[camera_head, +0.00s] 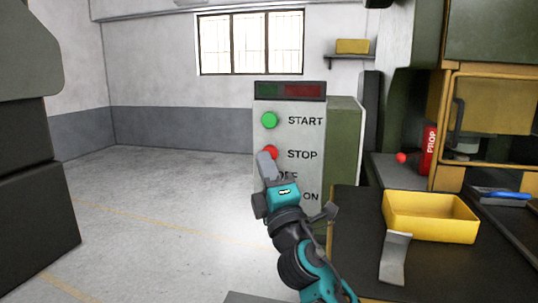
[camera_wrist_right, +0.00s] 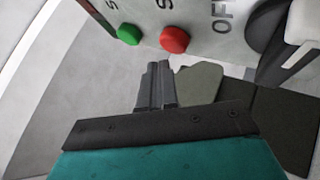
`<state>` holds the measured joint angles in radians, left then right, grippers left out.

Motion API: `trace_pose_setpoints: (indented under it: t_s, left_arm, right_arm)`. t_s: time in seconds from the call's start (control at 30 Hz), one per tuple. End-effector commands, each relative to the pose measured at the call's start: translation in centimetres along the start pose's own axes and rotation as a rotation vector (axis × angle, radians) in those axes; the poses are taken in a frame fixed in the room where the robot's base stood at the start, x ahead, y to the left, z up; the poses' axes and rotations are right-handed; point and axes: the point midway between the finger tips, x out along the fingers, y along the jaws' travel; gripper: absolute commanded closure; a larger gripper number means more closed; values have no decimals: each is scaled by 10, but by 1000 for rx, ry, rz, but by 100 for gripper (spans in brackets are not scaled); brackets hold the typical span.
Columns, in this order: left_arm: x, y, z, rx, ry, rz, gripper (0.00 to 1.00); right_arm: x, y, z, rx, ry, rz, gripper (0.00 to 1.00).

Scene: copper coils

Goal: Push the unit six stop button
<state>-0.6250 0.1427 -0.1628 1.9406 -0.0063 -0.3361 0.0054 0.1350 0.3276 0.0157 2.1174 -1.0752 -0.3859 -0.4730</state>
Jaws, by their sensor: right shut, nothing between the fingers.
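The control box (camera_head: 313,118) has a grey front with a green START button (camera_head: 269,120) above a red STOP button (camera_head: 271,151). In the head view my right gripper (camera_head: 266,157) is shut and empty, its fingertips overlapping the lower left of the red button. In the right wrist view the shut fingers (camera_wrist_right: 158,66) point toward the box, and the red button (camera_wrist_right: 174,40) shows beyond their tips with a visible gap. The green button (camera_wrist_right: 129,34) is to its left there. The gripper hides part of the lettering below STOP. My left gripper is not in view.
A yellow bin (camera_head: 432,217) and a bent metal piece (camera_head: 395,258) are on the dark table (camera_head: 350,225) at right. A machine with a red PROP block (camera_head: 429,150) stands behind. Open floor (camera_head: 170,190) lies left of the box.

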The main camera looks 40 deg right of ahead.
Motion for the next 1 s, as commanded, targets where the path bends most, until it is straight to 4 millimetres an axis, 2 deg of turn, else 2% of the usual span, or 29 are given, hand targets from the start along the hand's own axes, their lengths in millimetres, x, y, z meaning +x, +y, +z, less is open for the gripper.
trace_pose_setpoints:
  t_s: [0.5,1.0]
  left_arm:
    - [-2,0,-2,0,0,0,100]
    - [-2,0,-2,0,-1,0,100]
  right_arm:
    - [-32,23,-24,1,1,-1,100]
    - [-34,25,-25,0,0,0,100]
